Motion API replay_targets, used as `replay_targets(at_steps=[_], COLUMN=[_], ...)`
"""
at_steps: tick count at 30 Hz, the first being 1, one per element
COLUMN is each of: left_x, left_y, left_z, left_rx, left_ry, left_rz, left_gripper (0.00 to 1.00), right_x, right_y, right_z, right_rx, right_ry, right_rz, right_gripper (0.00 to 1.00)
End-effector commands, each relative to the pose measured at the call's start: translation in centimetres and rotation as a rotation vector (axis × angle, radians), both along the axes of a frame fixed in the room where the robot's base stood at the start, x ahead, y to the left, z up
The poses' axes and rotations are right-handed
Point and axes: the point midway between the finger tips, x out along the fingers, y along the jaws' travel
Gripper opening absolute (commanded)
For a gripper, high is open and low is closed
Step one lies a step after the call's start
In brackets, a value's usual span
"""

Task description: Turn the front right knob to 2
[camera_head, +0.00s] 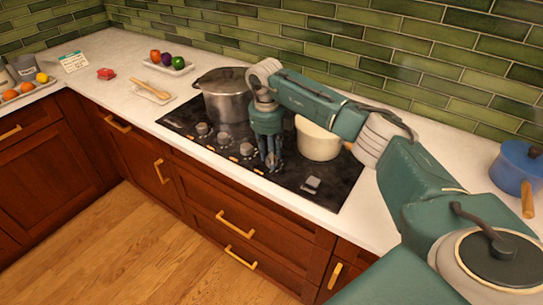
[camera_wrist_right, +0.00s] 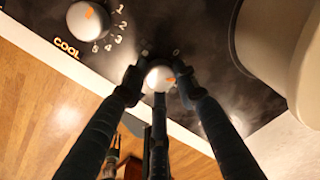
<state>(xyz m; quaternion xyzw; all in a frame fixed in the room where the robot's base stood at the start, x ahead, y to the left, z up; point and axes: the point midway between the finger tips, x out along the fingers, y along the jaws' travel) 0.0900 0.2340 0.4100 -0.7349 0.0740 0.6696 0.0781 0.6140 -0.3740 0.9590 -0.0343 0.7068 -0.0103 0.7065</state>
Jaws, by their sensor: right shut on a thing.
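My right gripper (camera_head: 272,164) points down at the front right part of the black cooktop (camera_head: 345,170). An orange mark shows on the knob's right side. The fingers hide most of the markings around it, so the setting cannot be read. In the head view the gripper hides this knob. Another knob (camera_wrist_right: 88,20) has an orange mark and printed numbers beside it. My left gripper is not seen.
A steel pot (camera_head: 225,103) stands left of my right gripper, and a cream pot (camera_head: 318,140) close on its right. Other knobs (camera_head: 222,138) line the cooktop's front left. A blue pot (camera_head: 520,165) stands far right.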

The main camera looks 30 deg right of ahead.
Motion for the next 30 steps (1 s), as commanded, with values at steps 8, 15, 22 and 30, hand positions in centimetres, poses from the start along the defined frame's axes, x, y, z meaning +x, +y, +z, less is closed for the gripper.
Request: replay_targets(at_steps=[8, 15, 22, 30], left_x=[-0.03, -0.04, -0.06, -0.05], left_y=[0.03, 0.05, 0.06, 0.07], left_z=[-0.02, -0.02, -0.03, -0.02], left_rx=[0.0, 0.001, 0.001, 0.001], left_ry=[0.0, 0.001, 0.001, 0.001], left_rz=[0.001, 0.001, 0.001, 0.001], left_gripper=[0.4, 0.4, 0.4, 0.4], right_x=[0.37, 0.42, 0.45, 0.5], right_y=[-0.03, -0.06, -0.09, -0.12], right_z=[0.31, 0.37, 0.42, 0.46], right_rx=[0.0, 0.001, 0.001, 0.0], right_ry=[-0.012, -0.013, -0.015, -0.016], right_rz=[-0.151, -0.209, -0.22, -0.219], right_gripper=[0.03, 0.03, 0.03, 0.35])
